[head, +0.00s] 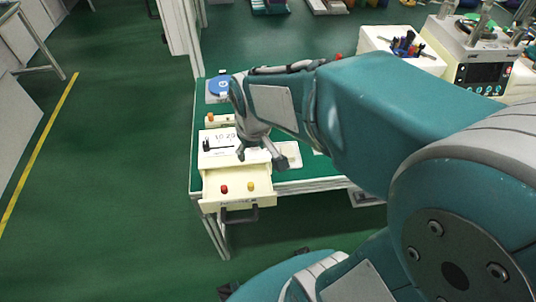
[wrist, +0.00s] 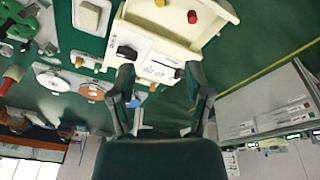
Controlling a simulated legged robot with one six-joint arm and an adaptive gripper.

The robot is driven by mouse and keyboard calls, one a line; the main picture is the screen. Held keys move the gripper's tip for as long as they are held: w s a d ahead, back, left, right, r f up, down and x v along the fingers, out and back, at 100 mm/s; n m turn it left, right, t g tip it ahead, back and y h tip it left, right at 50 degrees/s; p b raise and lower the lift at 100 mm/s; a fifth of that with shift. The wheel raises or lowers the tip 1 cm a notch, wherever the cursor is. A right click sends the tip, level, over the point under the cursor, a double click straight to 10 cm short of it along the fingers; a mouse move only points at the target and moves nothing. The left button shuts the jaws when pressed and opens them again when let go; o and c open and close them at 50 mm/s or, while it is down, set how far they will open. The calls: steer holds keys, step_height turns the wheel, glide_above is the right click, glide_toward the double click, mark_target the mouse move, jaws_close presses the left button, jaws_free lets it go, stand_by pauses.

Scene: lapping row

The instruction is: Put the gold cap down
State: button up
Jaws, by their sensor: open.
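A small yellow-gold cap (head: 250,188), which looks like the gold cap, sits in the pulled-out drawer (head: 212,204) of a cream box. A red cap (head: 224,189) sits to its left in the same drawer. In the wrist view the gold cap (wrist: 160,3) is cut by the top edge, with the red cap (wrist: 192,17) to its right. My gripper (head: 260,155) is open and empty above the box top, behind the drawer. Its spread fingers (wrist: 159,80) also show in the wrist view, apart from both caps.
White instruments (head: 482,60) stand at the back right. Floor to the left is clear.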

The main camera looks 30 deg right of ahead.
steer(key=s+r+m+t, duration=0.2)
steer(key=s+r+t, duration=0.1)
steer(key=s+r, duration=0.6)
steer(key=shift+s, duration=0.45)
steer(key=shift+a, duration=0.1)
stand_by(0.6)
